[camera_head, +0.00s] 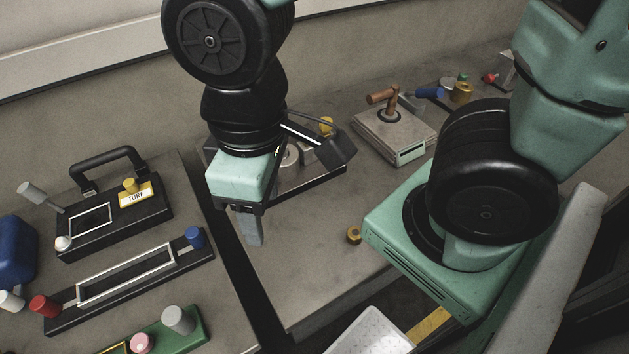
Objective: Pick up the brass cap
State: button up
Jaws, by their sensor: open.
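A small brass cap-like piece (354,235), round with a dark centre, lies alone on the grey table in front of my arm's green base. A larger brass-coloured cylinder (462,93) stands among small parts at the back right; which of the two is the brass cap I cannot tell for certain. My gripper (253,232) is open and empty, pointing down over the table, left of the small brass piece and apart from it. One grey finger shows clearly; the other is mostly hidden.
Black fixtures (150,205) with handle and coloured knobs stand at left. A metal fixture with a yellow knob (326,126) is behind my gripper. A grey box with a brown handle (382,96) stands behind. A white tray (368,335) is at the front. Table around the small brass piece is clear.

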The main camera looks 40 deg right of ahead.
aim_at(353, 235)
jog(key=k+j+z, duration=0.2)
jog(key=z, duration=0.2)
jog(key=k+j+z, duration=0.2)
jog(key=z, duration=0.15)
jog(key=k+j+z, duration=0.1)
jog(key=k+z, duration=0.15)
jog(key=z, duration=0.15)
jog(key=k+z, duration=0.2)
jog(key=z, duration=0.15)
